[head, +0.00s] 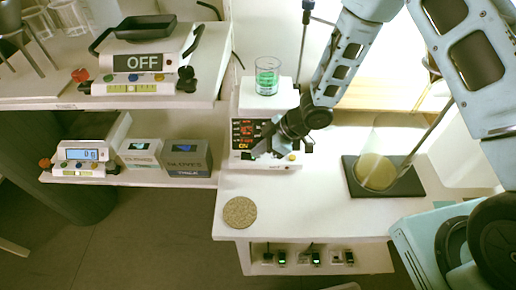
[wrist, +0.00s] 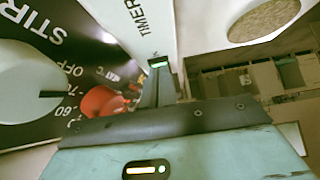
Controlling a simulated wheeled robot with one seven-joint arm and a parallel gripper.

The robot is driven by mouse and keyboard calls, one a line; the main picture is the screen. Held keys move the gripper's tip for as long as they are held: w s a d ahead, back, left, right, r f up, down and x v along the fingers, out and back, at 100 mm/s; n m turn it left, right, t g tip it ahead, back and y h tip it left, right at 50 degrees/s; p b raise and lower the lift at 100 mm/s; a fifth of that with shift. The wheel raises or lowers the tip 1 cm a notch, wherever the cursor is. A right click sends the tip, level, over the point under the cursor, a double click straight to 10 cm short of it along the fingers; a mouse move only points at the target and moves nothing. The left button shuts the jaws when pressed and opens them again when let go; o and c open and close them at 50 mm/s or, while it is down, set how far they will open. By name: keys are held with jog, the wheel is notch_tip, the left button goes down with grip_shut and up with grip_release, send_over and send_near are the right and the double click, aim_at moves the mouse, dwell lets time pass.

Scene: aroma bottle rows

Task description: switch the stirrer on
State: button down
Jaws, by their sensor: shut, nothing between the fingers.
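The stirrer is a white device (head: 250,100) with a dark front panel on the bench, and a beaker of green liquid (head: 267,78) stands on top. Its panel shows red digits and small yellow lettering. My gripper (head: 258,150) is shut and empty, in front of the panel, and hides part of it. In the wrist view a large pale knob (wrist: 28,82) is at the left, beside the printed words STIR and OFF. A red part (wrist: 104,101) lies left of my gripper (wrist: 158,66), near the panel. I cannot tell whether the fingers touch anything.
A round cork mat (head: 240,212) lies at the bench's front left.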

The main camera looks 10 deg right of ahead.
jog(key=shift+r, duration=0.15)
jog(key=shift+r+p, duration=0.7)
jog(key=shift+p, duration=0.15)
